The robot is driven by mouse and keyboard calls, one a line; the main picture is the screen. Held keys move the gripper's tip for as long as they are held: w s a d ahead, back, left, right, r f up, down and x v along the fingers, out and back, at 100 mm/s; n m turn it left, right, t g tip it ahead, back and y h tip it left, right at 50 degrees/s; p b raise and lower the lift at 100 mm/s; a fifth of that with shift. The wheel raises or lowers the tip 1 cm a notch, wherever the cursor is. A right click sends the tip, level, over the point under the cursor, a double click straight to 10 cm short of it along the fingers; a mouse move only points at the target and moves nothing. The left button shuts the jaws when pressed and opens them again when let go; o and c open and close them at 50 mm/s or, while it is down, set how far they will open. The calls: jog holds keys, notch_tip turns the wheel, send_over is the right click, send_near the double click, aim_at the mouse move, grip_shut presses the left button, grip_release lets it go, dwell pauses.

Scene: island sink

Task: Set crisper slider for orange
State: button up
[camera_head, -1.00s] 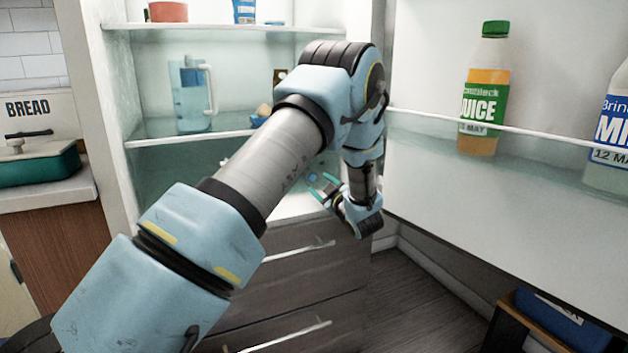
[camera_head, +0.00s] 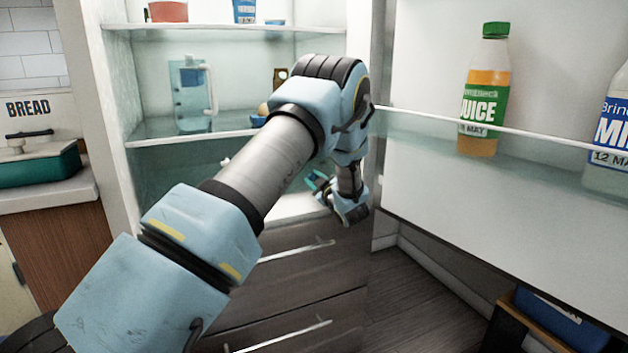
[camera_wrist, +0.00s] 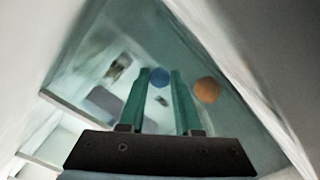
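In the wrist view, a round orange mark (camera_wrist: 207,90) lies just right of my gripper's right finger. A round blue mark (camera_wrist: 160,77) shows between the two fingertips. I cannot make out the crisper slider itself. My gripper (camera_wrist: 160,72) has two green fingers standing apart with a gap between them, and nothing shows held. In the head view my gripper (camera_head: 317,182) is at the lower part of the fridge, above the dark drawer fronts, partly hidden by my own wrist.
The open fridge door (camera_head: 440,210) stands at the right with a juice bottle (camera_head: 484,100) and a milk bottle (camera_head: 610,130). A glass shelf (camera_head: 160,128) with a pitcher (camera_head: 192,95) is above left. Dark drawers (camera_head: 300,270) lie below. Close white surfaces flank my gripper.

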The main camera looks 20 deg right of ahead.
grip_shut()
dwell(0.9)
